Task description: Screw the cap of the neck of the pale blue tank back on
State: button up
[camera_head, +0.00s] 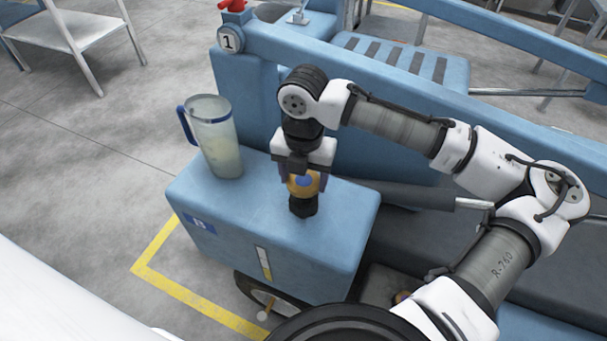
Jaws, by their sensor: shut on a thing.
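The pale blue tank (240,213) has a blue label with a "B" and a sight gauge on its front. A short black neck (303,207) stands on its top. My gripper (304,181) points down over the neck, its fingers shut on an orange-yellow cap (295,188) with a blue patch. The cap is right above the neck; I cannot tell whether it touches or is seated on it. The fingers hide the cap's sides.
A clear jug (222,155) with a blue rim and handle, partly full of pale liquid, stands on the tank's left part. A hose-like dark bar (420,195) runs right of the tank.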

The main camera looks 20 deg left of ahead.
jog(key=shift+f, duration=0.5)
dwell(0.4)
jog(key=shift+r+m+p, duration=0.15)
jog(key=shift+m+p, duration=0.2)
jog(key=shift+m, duration=0.85)
jog(key=shift+m+p, duration=0.3)
jog(key=shift+m, duration=1.1)
jog(key=shift+a+m+p, duration=0.1)
jog(key=shift+m+p, duration=0.45)
jog(key=shift+m, duration=0.55)
jog(key=m, duration=0.3)
jog(key=shift+p, duration=0.35)
